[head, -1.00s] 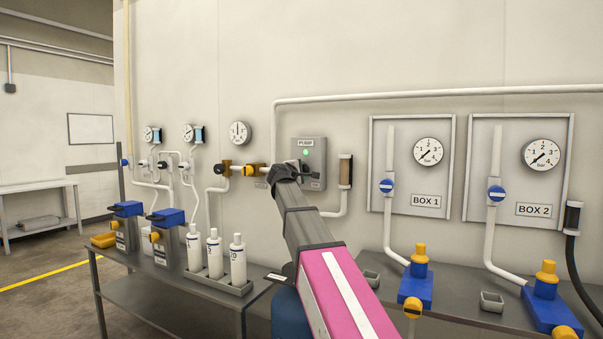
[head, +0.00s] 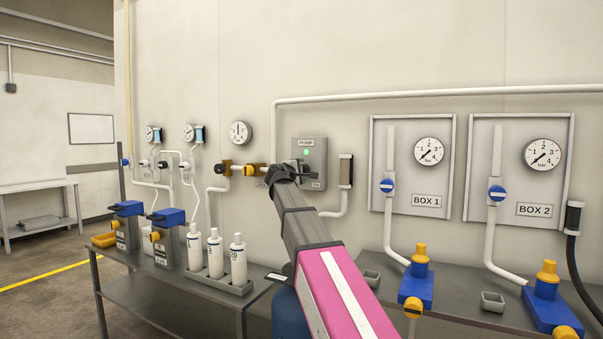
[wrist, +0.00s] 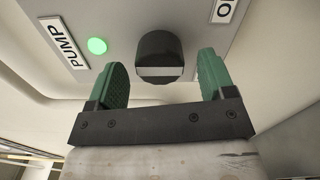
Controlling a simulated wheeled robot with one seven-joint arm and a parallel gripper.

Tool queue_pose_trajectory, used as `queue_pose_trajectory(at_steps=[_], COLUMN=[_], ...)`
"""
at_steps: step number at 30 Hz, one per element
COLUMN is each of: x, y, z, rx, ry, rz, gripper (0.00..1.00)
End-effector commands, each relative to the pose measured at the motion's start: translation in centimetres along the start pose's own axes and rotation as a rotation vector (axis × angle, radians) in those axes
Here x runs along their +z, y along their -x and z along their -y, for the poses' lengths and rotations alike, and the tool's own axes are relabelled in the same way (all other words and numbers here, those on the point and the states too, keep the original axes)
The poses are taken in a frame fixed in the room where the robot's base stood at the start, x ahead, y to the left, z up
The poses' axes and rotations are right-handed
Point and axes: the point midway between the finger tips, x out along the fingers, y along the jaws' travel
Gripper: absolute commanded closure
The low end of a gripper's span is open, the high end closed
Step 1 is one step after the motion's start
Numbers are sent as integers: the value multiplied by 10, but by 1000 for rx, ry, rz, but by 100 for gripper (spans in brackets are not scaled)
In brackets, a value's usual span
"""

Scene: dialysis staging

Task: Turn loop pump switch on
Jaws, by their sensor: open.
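The grey pump box (head: 313,157) is on the wall, with a PUMP label (wrist: 63,44) and a lit green lamp (wrist: 97,46). In the wrist view its black rotary knob (wrist: 160,54) has a pale bar across its near side. My gripper (wrist: 163,78) is open, its two green fingers on either side of the knob, with a gap visible at each side. A partly cropped plate (wrist: 226,9) reads O at the upper right. In the head view my gripper (head: 297,167) is in front of the box and hides the knob.
A brass valve (head: 253,170) and white pipe are left of the box. White bottles (head: 215,255) stand on the bench below left. BOX 1 panel (head: 410,190) is further right.

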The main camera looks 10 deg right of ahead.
Motion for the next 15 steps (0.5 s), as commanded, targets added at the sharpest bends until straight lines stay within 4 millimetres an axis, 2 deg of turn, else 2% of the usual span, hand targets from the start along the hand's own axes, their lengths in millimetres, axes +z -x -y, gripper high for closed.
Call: queue_pose_trajectory(at_steps=[3,9,15], x=[2,1,0], y=[25,62,86], z=[1,1,1], rx=[1,0,0], ry=[0,0,0], rz=[-2,-2,-2], gripper=[24,24,24])
